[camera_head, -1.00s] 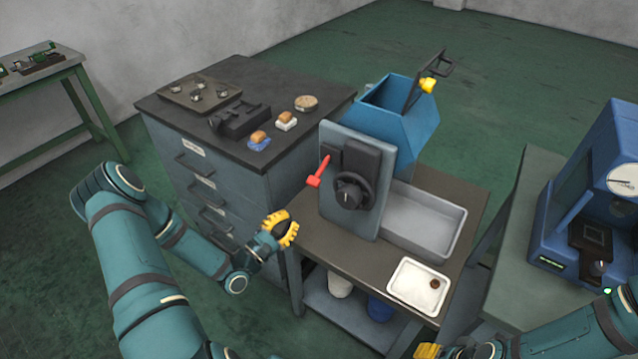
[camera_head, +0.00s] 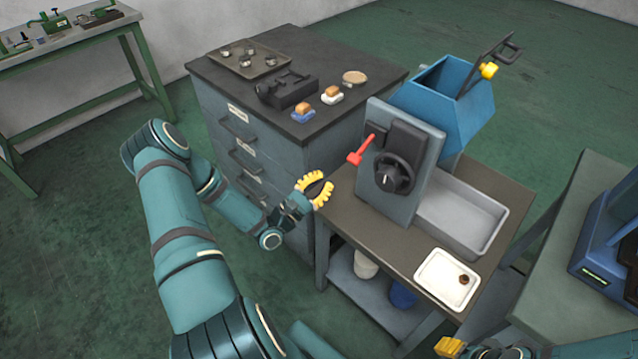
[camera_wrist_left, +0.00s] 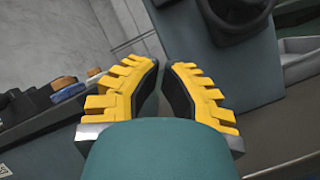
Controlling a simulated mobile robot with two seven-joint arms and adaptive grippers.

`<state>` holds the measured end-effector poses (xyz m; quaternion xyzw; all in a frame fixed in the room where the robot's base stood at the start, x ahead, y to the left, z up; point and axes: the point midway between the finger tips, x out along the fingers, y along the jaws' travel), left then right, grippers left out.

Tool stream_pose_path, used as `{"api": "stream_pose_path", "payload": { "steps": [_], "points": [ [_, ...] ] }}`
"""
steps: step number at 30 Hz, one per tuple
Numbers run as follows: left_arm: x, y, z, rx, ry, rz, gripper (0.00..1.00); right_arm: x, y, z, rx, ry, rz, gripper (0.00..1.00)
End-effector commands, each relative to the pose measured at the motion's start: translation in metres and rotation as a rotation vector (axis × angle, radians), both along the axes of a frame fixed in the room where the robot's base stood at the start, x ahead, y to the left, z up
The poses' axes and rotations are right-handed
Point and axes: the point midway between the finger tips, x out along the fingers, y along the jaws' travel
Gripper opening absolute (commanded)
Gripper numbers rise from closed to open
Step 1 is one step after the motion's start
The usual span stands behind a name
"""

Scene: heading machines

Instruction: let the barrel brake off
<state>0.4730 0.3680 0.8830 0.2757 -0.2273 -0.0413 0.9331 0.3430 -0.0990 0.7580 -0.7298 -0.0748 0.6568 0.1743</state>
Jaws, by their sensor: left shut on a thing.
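The machine is a blue angular barrel (camera_head: 466,108) behind a grey upright panel (camera_head: 398,205). A red lever (camera_head: 361,150) sticks out at the panel's upper left, beside a black handwheel (camera_head: 394,173). It looks tilted, its knob low and left; whether it is the brake is not marked. My left gripper (camera_head: 322,190) is below and left of the lever, apart from it. In the left wrist view its yellow fingers (camera_wrist_left: 162,72) come nearly together at the tips, and I cannot make out anything between them. My right gripper (camera_head: 450,346) is partly cut off at the bottom edge.
A grey tray (camera_head: 480,232) and a white tray (camera_head: 436,288) lie on the machine's bench. A dark-topped drawer cabinet (camera_head: 222,75), with sponges, brushes and a black fixture, stands close beyond the left gripper. A blue machine (camera_head: 600,250) stands at right. Floor at left is clear.

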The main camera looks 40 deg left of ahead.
Motion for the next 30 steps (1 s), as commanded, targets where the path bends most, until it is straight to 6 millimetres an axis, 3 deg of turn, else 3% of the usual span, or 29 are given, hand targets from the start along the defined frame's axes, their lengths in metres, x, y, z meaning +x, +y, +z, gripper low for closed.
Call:
{"api": "stream_pose_path", "payload": {
  "steps": [9,18,30],
  "points": [
    [0.056,-0.014,0.026,0.001,-0.002,-0.003,0.00,0.000,0.000,-0.001,0.000,0.000,0.000,0.47],
    [0.047,-0.032,0.055,0.000,0.000,-0.001,0.00,0.000,0.000,0.003,0.000,0.000,-0.001,0.47],
    [0.046,-0.034,0.058,0.000,0.000,0.000,0.00,0.000,0.000,0.004,0.000,-0.001,-0.001,0.47]
  ]
}}
